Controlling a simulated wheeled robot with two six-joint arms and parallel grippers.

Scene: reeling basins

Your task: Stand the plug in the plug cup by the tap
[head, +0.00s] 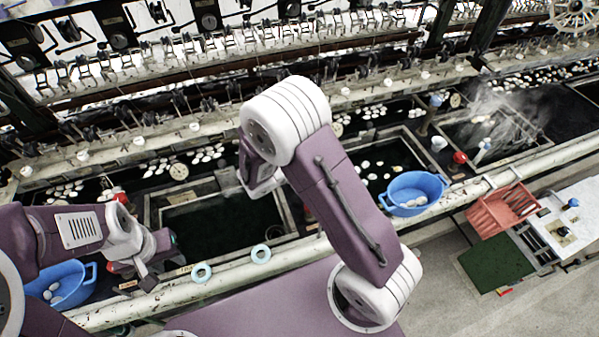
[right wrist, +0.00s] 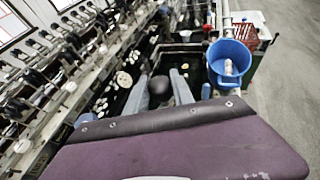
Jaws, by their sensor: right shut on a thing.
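In the right wrist view my right gripper (right wrist: 164,84) points down over a basin, its two grey fingers on either side of a dark, rounded thing (right wrist: 158,88), which looks like the plug. In the head view my right arm hides that gripper's fingers and the plug. My left gripper (head: 150,266) is low at the left, by the front rail; its jaw gap is not clear. Two light-blue round rims (head: 201,272) (head: 261,253) sit on the front rail. A pale cup (head: 438,143) stands farther right, near a red-topped fitting (head: 460,157). I cannot tell which is the plug cup.
A blue tub (head: 414,190) with cocoons hangs at the front rail; another blue tub (head: 62,284) is at lower left. Dark water basins (head: 222,225) lie behind the rail (head: 350,222). Reeling machinery lines the back. A red crate (head: 503,208) stands at right.

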